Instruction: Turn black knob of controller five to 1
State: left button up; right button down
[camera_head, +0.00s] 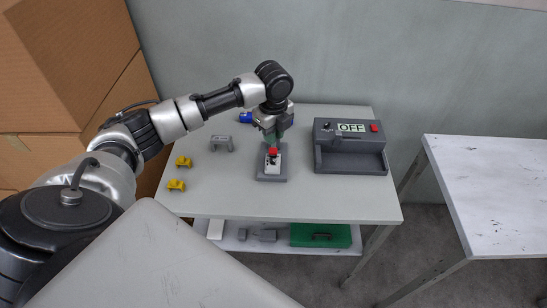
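A grey controller box (350,164) stands at the right of the table, with a display reading OFF (351,127). A small black knob (327,126) sits left of the display and a red button (374,127) right of it. No number five can be made out on the box. My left gripper (273,143) points down over a small white device with a red top (272,167) on a grey base, left of the controller. It is close to the red top; whether it touches is unclear, and its finger opening cannot be made out. My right gripper is out of view.
Yellow parts (176,185) and a grey bracket (221,143) lie on the left of the white table (330,201). A blue object (245,117) is partly hidden behind my arm. A green case (320,236) lies on the lower shelf. Cardboard boxes (60,60) stand left; another table (500,190) stands right.

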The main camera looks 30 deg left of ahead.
aim_at(273, 161)
pick_arm(q)
notch_tip(273, 161, down, 10)
jog(key=shift+f+p, duration=0.1)
jog(key=shift+p, duration=0.35)
grip_shut()
